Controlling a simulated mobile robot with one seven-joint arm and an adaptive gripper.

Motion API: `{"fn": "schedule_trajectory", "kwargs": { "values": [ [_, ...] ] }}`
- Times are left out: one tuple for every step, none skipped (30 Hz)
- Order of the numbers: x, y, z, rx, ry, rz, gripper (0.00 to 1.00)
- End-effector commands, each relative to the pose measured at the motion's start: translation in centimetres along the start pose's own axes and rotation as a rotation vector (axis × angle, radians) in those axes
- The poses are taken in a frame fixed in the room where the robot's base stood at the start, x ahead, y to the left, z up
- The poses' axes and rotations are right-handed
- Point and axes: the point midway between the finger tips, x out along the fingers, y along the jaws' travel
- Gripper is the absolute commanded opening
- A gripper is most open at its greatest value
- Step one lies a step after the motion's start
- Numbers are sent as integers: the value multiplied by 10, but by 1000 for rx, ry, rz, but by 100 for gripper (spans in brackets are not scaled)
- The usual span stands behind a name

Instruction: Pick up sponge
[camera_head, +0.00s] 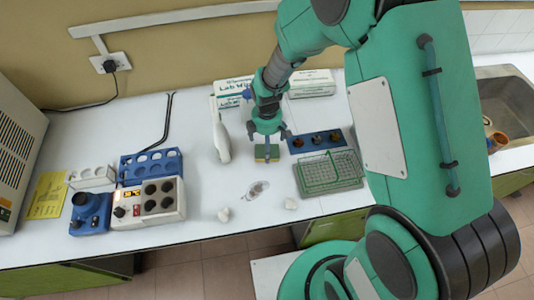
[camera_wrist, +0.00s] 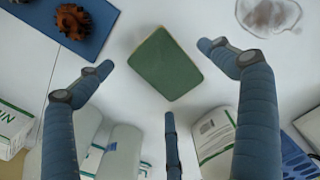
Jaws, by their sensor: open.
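The sponge (camera_head: 267,153) lies on the white bench top, small and partly hidden under my gripper in the head view. In the wrist view the sponge (camera_wrist: 165,63) shows a flat green top face. My gripper (camera_head: 267,137) points down just above it. In the wrist view my gripper (camera_wrist: 158,78) is open, with blue fingers to the left, right and below the sponge. Bare bench shows between the fingers and the sponge, and nothing is held. The exact height gap cannot be told.
A white bottle (camera_head: 221,143) stands left of my gripper. A blue tray (camera_head: 298,146) and a green wire rack (camera_head: 312,187) are to the right. Lab wipes boxes (camera_head: 232,88) stand behind. A spill (camera_head: 257,189) and crumpled white pieces (camera_head: 224,214) lie in front.

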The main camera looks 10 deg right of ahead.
Motion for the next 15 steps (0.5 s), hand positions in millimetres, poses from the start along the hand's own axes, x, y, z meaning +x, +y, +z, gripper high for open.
{"fn": "schedule_trajectory", "kwargs": {
  "values": [
    [7,0,0,0,0,-1,94],
    [10,0,0,0,0,-1,94],
    [14,0,0,0,0,-1,94],
    [16,0,0,0,0,-1,94],
    [17,0,0,0,0,-1,94],
    [19,0,0,0,0,0,94],
    [19,0,0,0,0,0,94],
    [20,0,0,0,0,1,94],
    [20,1,0,0,0,1,94],
    [20,1,0,0,0,1,94],
    [20,1,0,0,0,1,94],
    [19,1,0,0,0,1,94],
    [19,1,0,0,0,1,94],
    [19,0,0,0,0,1,94],
    [19,0,0,0,0,1,94]
  ]
}}
